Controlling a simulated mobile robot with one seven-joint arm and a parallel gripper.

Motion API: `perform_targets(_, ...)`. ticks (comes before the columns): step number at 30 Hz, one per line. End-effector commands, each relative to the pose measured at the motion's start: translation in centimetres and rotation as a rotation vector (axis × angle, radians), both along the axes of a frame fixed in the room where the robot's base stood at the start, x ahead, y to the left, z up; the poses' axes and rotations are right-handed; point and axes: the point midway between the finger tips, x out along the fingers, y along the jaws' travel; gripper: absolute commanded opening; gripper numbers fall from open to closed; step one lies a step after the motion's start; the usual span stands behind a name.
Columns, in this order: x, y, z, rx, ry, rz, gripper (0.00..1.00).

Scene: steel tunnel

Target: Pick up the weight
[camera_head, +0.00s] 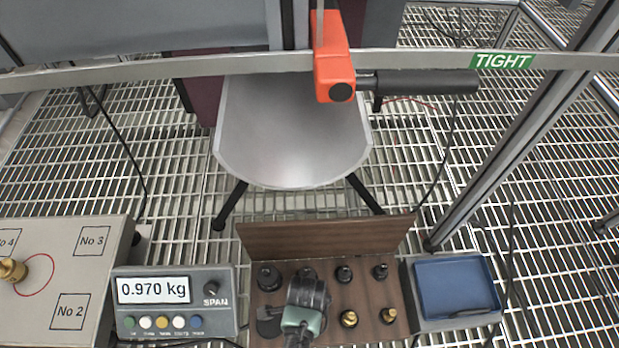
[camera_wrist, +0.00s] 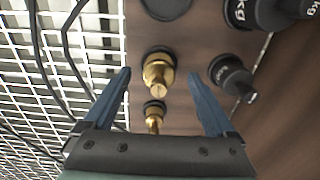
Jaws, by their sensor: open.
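The weights stand on a brown wooden rack (camera_head: 325,240). Two small brass weights, one (camera_head: 348,318) and another (camera_head: 388,314), sit in its front row; several black weights, one of them here (camera_head: 344,273), stand behind. My gripper (camera_head: 306,295) is over the left part of the rack and hides some of it. In the wrist view my gripper (camera_wrist: 160,75) is open and empty, its blue fingers apart. A brass weight (camera_wrist: 158,72) appears between the fingertips, with a smaller brass one (camera_wrist: 154,116) nearer the palm. I cannot tell how far the fingers are above them.
A scale display (camera_head: 153,290) reads 0.970 kg. A grey plate (camera_head: 70,290) at the left bears another brass weight (camera_head: 13,270). A blue tray (camera_head: 455,287) stands right of the rack. Behind are a metal pan (camera_head: 290,130) and an orange clamp (camera_head: 332,60).

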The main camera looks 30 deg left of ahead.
Motion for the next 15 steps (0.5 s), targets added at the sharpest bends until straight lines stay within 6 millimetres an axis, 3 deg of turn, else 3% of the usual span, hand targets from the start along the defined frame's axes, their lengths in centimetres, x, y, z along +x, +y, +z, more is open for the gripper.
perform_targets(1, 0.1, -0.2, -1.3, 0.000, 0.000, -0.001, 0.91)
perform_targets(6, 0.1, -0.4, -3.2, 0.000, 0.000, 0.002, 0.91)
perform_targets(15, 0.1, -0.4, -3.4, 0.000, 0.000, 0.001, 0.91)
